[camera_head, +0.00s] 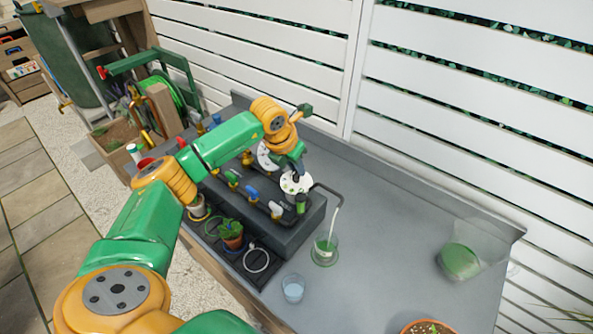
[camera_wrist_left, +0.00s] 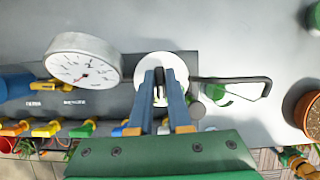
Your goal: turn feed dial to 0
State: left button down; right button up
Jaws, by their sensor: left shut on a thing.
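The feed dial is a white disc (camera_head: 297,186) on top of the dark grey block, with marks at its edge too small to read in the head view. In the left wrist view the white disc (camera_wrist_left: 150,62) shows behind my fingers. My left gripper (camera_head: 295,173) is over the dial, pointing down at it. In the left wrist view its two blue fingers (camera_wrist_left: 160,92) are closed on the dial's dark centre knob. The fingers cover part of the disc, so I cannot read its setting. My right gripper is not in view.
A white round gauge (camera_wrist_left: 82,65) stands beside the dial. Coloured valves (camera_head: 252,194) line the block's front. A black spout (camera_head: 329,192) leads toward a glass with green liquid (camera_head: 325,250). A clear cup (camera_head: 293,288) and a potted plant (camera_head: 232,233) stand nearby. The right bench surface is mostly clear.

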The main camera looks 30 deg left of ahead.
pick_arm(q)
jog(key=shift+f+m+h+b, duration=0.1)
jog(key=shift+m+h+b, duration=0.3)
jog(key=shift+m, duration=0.6)
jog(key=m+h, duration=0.1)
jog(key=m, duration=0.1)
jog(key=shift+m+b, duration=0.3)
jog(key=shift+b, duration=0.05)
jog(key=m+g+h, duration=0.1)
jog(key=m, duration=0.3)
jog(key=shift+r+m+g+h+b, duration=0.1)
jog(key=shift+m+g+h+b, duration=0.2)
jog(key=shift+m, duration=0.65)
jog(key=shift+r+m+g+h+b, duration=0.1)
jog(key=shift+m+g+h+b, duration=0.2)
jog(key=shift+m, duration=0.65)
jog(key=c, duration=0.9)
grip_release()
jog(key=shift+a, duration=0.1)
jog(key=shift+o, duration=0.2)
